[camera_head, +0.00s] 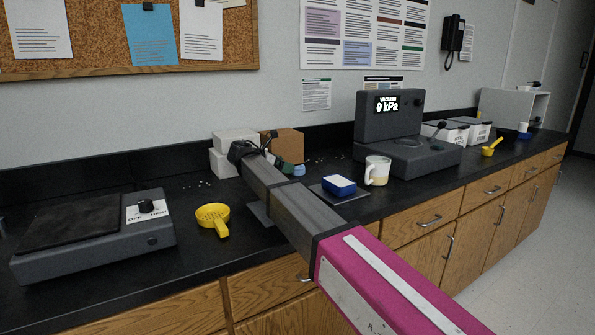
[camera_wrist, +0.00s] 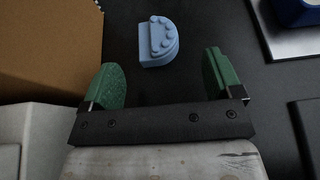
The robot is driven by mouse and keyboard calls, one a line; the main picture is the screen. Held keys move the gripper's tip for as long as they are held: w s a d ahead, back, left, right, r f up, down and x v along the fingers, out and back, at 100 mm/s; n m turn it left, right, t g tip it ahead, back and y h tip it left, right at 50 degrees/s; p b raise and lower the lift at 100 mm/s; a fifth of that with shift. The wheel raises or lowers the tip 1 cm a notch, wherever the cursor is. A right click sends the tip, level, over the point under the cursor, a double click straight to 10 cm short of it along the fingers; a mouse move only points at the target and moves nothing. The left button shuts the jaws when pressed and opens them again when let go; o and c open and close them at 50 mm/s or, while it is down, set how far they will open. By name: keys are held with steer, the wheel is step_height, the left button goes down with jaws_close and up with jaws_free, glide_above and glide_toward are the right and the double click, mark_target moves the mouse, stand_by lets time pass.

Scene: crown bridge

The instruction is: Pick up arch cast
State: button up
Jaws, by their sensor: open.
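The arch cast (camera_wrist: 158,42) is a light blue half-round piece with a row of bumps, lying on the black bench top. In the head view a small light blue patch (camera_head: 299,170) in front of the cardboard box looks like it. My gripper (camera_wrist: 163,76) is open and empty, with its two green fingertips wide apart. The cast lies ahead of the gap between them, nearer the top of the wrist view, and shows apart from both fingers. In the head view my arm hides most of the gripper.
A cardboard box (camera_wrist: 50,45) stands close beside the left finger; white boxes (camera_head: 232,140) are next to it. A blue-and-white container (camera_head: 339,186) sits on a grey plate at right, with a mug (camera_head: 377,171) beyond. A yellow scoop (camera_head: 213,216) and hotplate (camera_head: 95,235) are left.

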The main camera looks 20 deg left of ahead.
mark_target(298, 169)
steer(key=x, duration=0.5)
steer(key=shift+w+a+r, duration=0.1)
steer(key=shift+w+r, duration=0.05)
steer(key=shift+r, duration=0.05)
steer(key=c, duration=1.1)
steer(key=shift+r, duration=0.1)
